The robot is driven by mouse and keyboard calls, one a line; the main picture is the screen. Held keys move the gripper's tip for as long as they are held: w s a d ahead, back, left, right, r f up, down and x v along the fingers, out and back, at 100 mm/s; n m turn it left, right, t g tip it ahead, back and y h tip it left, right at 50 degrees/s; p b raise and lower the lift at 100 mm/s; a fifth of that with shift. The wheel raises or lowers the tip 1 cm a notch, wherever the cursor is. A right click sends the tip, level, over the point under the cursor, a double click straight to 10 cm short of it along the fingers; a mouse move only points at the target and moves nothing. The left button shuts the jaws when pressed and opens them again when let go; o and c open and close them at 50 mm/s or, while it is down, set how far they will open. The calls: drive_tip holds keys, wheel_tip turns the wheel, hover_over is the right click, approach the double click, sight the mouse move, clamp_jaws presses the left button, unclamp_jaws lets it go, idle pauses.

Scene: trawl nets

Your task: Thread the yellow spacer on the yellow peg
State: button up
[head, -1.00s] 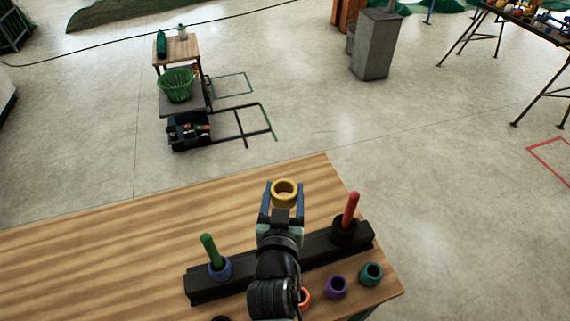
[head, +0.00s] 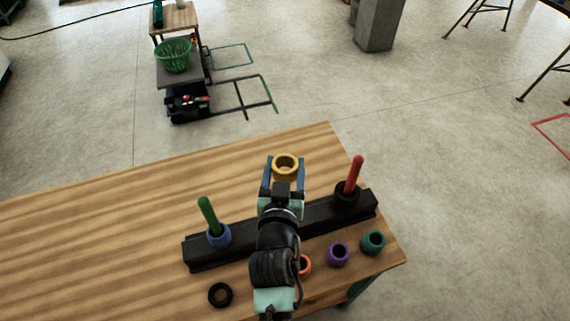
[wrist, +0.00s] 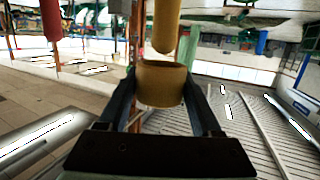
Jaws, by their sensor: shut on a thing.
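The yellow spacer (head: 285,161) is a short ring with its hole facing up. My gripper (head: 284,172) is shut on it, with one finger on each side, and holds it above the dark rack (head: 303,223). In the wrist view the spacer (wrist: 160,84) sits between the fingers (wrist: 160,100). There the yellow peg (wrist: 166,22) hangs down from the top of the picture, its rounded end close to the spacer's opening. In the head view the yellow peg is hidden behind my arm.
A green peg (head: 207,214) with a blue spacer (head: 219,236) stands at the rack's left, a red peg (head: 354,172) at its right. Loose black (head: 220,295), orange (head: 305,266), purple (head: 338,254) and teal (head: 373,242) spacers lie in front. The table (head: 100,235) is clear at left.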

sight(285, 178)
drive_tip(key=shift+f+b, duration=1.6)
drive_tip(key=shift+f, duration=0.25)
drive_tip(key=o, duration=1.4)
drive_tip(key=shift+b+v, duration=1.4)
drive_tip(key=shift+v, duration=5.1)
